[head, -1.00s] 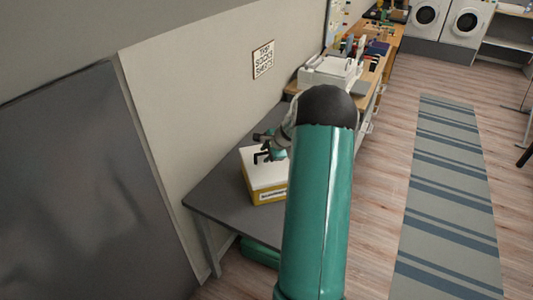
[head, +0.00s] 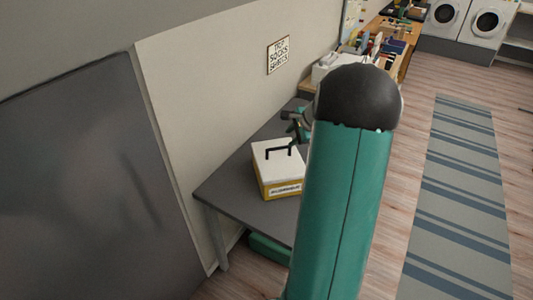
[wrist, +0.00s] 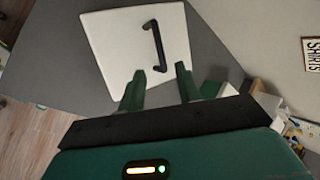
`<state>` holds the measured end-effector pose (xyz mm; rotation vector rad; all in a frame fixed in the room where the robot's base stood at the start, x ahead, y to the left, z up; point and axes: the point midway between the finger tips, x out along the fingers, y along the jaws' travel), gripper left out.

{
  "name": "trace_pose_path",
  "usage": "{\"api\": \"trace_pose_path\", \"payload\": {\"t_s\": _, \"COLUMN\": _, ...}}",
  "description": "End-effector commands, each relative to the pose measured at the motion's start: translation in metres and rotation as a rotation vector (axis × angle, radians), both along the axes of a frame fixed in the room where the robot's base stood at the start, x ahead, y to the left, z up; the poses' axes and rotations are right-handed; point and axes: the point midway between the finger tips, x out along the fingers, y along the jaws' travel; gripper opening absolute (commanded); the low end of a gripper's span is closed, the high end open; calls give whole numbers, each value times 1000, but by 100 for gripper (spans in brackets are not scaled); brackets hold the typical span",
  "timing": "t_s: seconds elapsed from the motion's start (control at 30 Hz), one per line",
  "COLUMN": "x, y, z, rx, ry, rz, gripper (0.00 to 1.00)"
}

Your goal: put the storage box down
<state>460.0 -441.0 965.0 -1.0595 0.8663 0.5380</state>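The storage box (head: 279,172) has a white lid, a yellow lower body with a label, and a black handle on top. It stands upright on the dark grey table (head: 235,190). In the wrist view the white lid (wrist: 112,42) and its black handle (wrist: 155,45) lie just beyond my fingertips. My gripper (wrist: 160,75) is open, its two green fingers apart with nothing between them. The handle is clear of the fingers. In the head view my gripper (head: 297,125) is behind the box, partly hidden by my arm.
A sign (head: 279,55) hangs on the wall behind the table. A wooden desk (head: 398,62) with clutter lies farther back. A striped rug (head: 458,200) lies on the open floor at right. A green object (head: 270,250) is under the table.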

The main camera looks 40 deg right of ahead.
Motion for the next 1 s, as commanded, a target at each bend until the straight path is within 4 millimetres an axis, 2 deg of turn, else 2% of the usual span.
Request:
{"api": "trace_pose_path", "payload": {"t_s": 0.17, "x": 3, "y": 10, "z": 6, "rx": -14, "ry": 4, "rz": 31, "gripper": 34}}
{"api": "trace_pose_path", "payload": {"t_s": 0.27, "x": 12, "y": 41, "z": 24, "rx": -58, "ry": 16, "rz": 122, "gripper": 34}}
{"api": "trace_pose_path", "payload": {"t_s": 0.37, "x": 20, "y": 91, "z": 51, "rx": -134, "ry": 34, "rz": 274, "gripper": 34}}
{"api": "trace_pose_path", "payload": {"t_s": 0.4, "x": 21, "y": 115, "z": 62, "rx": -169, "ry": 44, "rz": 346, "gripper": 34}}
{"api": "trace_pose_path", "payload": {"t_s": 0.53, "x": 16, "y": 189, "z": 94, "rx": -287, "ry": 69, "rz": 574, "gripper": 34}}
{"api": "trace_pose_path", "payload": {"t_s": 0.67, "x": -2, "y": 256, "z": 118, "rx": -407, "ry": 88, "rz": 794, "gripper": 34}}
{"api": "trace_pose_path", "payload": {"t_s": 0.8, "x": -33, "y": 319, "z": 136, "rx": -540, "ry": 99, "rz": 1021, "gripper": 34}}
{"api": "trace_pose_path", "payload": {"t_s": 1.0, "x": -89, "y": 389, "z": 150, "rx": -737, "ry": 102, "rz": 1327, "gripper": 34}}
